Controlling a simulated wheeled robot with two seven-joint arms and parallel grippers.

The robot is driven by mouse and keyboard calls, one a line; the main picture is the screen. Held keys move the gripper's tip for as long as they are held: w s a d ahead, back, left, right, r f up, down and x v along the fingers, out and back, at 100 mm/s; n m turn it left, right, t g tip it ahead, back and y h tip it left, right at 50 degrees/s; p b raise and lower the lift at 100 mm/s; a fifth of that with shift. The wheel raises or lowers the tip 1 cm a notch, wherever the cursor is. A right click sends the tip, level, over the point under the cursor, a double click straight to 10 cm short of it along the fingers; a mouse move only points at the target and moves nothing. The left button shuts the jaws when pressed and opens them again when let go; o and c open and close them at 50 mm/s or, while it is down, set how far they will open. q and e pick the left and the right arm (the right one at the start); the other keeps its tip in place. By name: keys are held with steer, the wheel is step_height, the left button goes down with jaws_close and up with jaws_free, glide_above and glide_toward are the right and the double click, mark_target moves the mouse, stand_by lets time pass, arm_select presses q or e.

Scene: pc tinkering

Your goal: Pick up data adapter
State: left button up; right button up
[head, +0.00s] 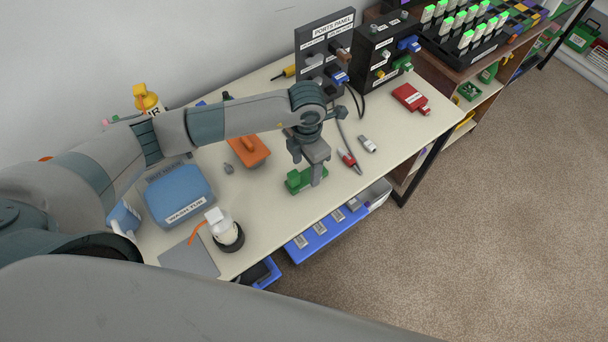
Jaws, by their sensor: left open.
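My left gripper (306,172) is over the table, pointing down, with its jaws open. Its fingertips are at a small green block-shaped part (293,184) near the table's front edge, and a finger hides some of this part. I cannot tell whether they touch. To the right lie a small grey-white connector (367,144) and a red-and-grey connector (347,158), both apart from the gripper. No readable label shows which of these is the data adapter. My right gripper is not in view.
A ports panel (311,42) and a black box with plugs (362,73) stand at the back right. A red labelled part (410,98) lies on the right. A blue wash tub (173,190), orange tool (249,150) and white bottle (220,226) are on the left.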

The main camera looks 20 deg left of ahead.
mark_target(304, 178)
arm_select(q)
steer(key=f, duration=0.1)
steer(key=f+p, duration=0.1)
steer(key=f, duration=0.1)
steer(key=shift+s+a, duration=0.15)
steer(key=shift+a, duration=0.1)
steer(key=shift+f, duration=0.5)
steer(key=c, duration=1.2)
